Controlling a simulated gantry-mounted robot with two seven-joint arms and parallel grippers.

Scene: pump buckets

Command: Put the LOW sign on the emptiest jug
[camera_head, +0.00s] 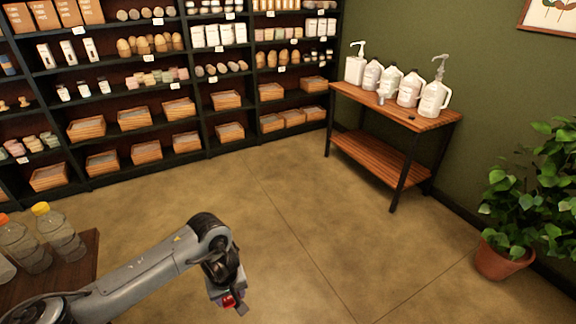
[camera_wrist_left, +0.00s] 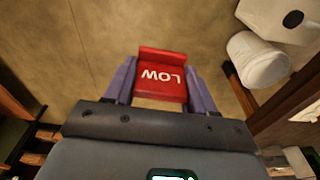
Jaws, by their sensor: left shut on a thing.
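The red LOW sign (camera_wrist_left: 162,74) is between the fingers of my left gripper (camera_wrist_left: 160,90), which is shut on it. In the head view my left gripper (camera_head: 234,302) is above the open floor, with a bit of the red sign (camera_head: 229,301) showing. Several white jugs stand in a row on the wooden table at the right: a pump jug (camera_head: 355,66) at the left end, a jug (camera_head: 372,74), a jug (camera_head: 389,82), a pinkish jug (camera_head: 409,90) and a pump jug (camera_head: 434,98) at the right end. Their fill levels cannot be told. My right gripper is not in view.
The wooden table (camera_head: 398,112) has a lower shelf and stands against the green wall. A potted plant (camera_head: 503,258) is at the right. Stocked shelves (camera_head: 150,125) line the back. Bottles (camera_head: 58,232) stand on a table at the left. The middle floor is clear.

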